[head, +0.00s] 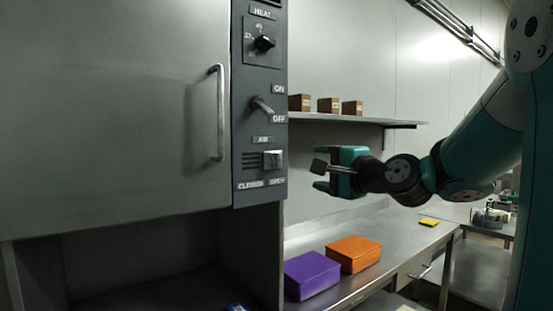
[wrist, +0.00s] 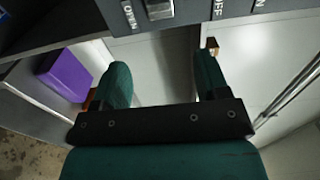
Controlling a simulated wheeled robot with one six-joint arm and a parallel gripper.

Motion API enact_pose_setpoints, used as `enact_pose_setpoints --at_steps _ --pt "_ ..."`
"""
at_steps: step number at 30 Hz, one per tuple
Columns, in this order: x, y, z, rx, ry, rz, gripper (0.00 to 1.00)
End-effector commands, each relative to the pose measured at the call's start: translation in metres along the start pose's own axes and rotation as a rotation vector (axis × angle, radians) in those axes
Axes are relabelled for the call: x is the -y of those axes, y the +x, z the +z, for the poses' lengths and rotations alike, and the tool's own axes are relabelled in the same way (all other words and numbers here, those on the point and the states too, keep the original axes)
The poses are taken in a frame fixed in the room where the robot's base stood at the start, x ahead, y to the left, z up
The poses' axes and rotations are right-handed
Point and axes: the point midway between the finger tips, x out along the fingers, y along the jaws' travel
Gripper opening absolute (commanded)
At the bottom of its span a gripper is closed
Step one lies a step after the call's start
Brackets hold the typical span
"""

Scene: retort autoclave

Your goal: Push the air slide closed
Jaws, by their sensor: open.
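The air slide's pale square knob (head: 272,159) sits on the dark control panel under the AIR label. It is at the right end of its slot, above OPEN; the bare slot shows on the CLOSED side. The knob also shows at the top of the wrist view (wrist: 160,9), beside the OPEN label. My gripper (head: 322,172) is open and empty, to the right of the panel and apart from the knob in the head view. In the wrist view its two teal fingers (wrist: 163,72) stand wide apart, with the knob beyond the gap between them.
Above the slide are an ON/OFF lever (head: 262,107) and a HEAT dial (head: 264,43). A door handle (head: 219,112) stands out left of the panel. A shelf (head: 400,123) holds small boxes. Purple (head: 312,275) and orange (head: 353,253) boxes sit on the bench below my gripper.

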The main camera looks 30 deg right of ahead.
Motion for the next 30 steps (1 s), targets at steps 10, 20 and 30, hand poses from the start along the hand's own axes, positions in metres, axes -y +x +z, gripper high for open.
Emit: enact_pose_setpoints --at_steps 10,20,30 --pt "0.003 0.074 0.004 0.01 -0.001 0.007 0.68" --pt "0.001 0.142 0.004 0.007 -0.005 0.007 0.68" --pt "-0.002 0.165 0.003 0.004 -0.005 0.004 0.68"
